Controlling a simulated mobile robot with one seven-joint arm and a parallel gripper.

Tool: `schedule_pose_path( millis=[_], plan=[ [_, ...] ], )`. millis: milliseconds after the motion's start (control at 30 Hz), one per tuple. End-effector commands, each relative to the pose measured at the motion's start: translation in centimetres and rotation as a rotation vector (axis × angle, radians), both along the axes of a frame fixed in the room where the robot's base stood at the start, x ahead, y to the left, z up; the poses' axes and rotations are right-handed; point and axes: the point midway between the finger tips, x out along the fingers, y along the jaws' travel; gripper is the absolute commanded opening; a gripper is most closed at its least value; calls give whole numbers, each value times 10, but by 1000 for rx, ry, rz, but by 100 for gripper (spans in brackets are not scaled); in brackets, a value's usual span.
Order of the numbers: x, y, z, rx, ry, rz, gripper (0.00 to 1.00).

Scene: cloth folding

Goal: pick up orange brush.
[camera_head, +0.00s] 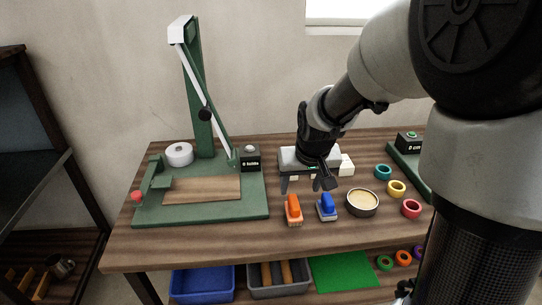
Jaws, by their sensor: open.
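The orange brush (293,210) stands on the wooden table near its front edge, with pale bristles at its base. My gripper (304,186) is open and empty, with its fingers pointing down. In the picture it appears just above and behind the orange brush. I see no contact between the fingers and the brush. A similar blue brush (327,206) stands just to the right of the orange one, below the right side of my gripper.
A green press-like stand (215,210) fills the table's left side. A round tin (362,203) and coloured rings (411,209) are right of the brushes. A white block (347,165) lies behind. Bins (203,284) sit on the lower shelf. Table (240,243) front edge is clear.

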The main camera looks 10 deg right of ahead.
Motion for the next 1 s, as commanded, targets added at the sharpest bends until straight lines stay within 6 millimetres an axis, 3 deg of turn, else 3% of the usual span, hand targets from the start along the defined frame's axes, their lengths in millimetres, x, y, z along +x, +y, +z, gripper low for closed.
schedule_pose_path(
  millis=[33,200,533,800,1000],
  plan=[
    [4,1,-15,0,4,2,56],
    [15,0,-43,0,3,1,56],
    [23,2,-62,0,1,1,56],
    [35,6,-99,0,2,1,56],
    [38,5,-102,-1,-1,0,56]
  ],
)
